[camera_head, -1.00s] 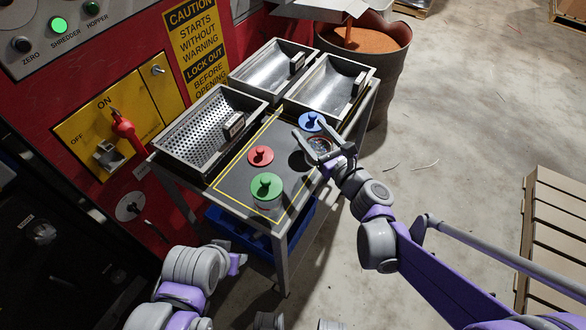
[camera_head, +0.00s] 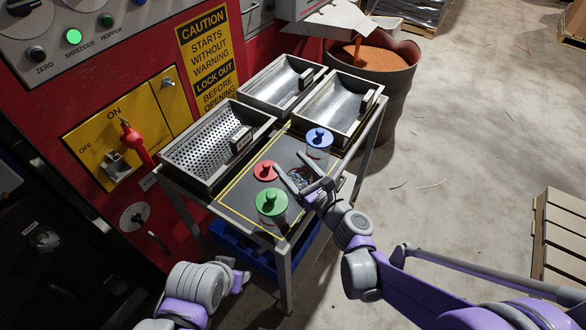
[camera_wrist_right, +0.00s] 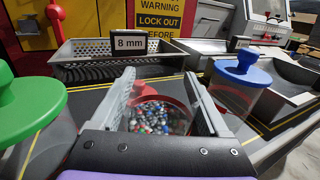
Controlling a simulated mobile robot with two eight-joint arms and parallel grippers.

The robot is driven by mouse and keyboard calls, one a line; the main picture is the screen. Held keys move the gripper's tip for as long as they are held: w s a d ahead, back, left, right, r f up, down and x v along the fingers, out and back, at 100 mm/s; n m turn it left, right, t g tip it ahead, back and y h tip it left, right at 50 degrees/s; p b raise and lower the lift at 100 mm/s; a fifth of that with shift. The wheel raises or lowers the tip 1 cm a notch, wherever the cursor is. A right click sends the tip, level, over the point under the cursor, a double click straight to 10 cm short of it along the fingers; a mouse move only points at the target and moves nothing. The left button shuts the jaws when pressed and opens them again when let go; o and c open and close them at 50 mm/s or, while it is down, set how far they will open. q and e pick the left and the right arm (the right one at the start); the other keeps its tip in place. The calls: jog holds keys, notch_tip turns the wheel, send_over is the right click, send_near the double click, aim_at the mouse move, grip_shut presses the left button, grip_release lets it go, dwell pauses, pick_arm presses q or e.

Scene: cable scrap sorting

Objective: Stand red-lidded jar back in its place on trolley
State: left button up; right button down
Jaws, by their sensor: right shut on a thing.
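My right gripper (camera_head: 302,180) is shut on a clear jar (camera_head: 299,176) over the front right part of the trolley top. The jar has no lid on it, and mixed coloured granules (camera_wrist_right: 158,116) show between the fingers in the right wrist view. A red knobbed lid (camera_head: 265,170) lies low on the dark trolley top (camera_head: 243,188), left of the gripper. Red (camera_wrist_right: 152,87) also shows just behind the held jar in the wrist view. I cannot tell whether the jar's base touches the trolley. My left gripper (camera_head: 238,277) is low, left of the trolley; its jaw opening is unclear.
A green-lidded jar (camera_head: 272,203) stands near the trolley's front corner, close to the held jar. A blue-lidded jar (camera_head: 319,139) stands behind it. Metal trays (camera_head: 217,144) fill the trolley's back and left. A blue bin (camera_head: 240,245) sits on the lower shelf.

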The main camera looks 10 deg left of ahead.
aim_at(307, 184)
jog(key=shift+f, duration=0.3)
jog(key=shift+f, duration=0.1)
jog(key=shift+f, duration=0.15)
grip_release()
jog(key=shift+r, duration=0.2)
jog(key=shift+s+d+r, duration=0.1)
jog(key=shift+s+d, duration=0.05)
jog(key=v, duration=1.1)
jog(key=shift+s+d, duration=0.2)
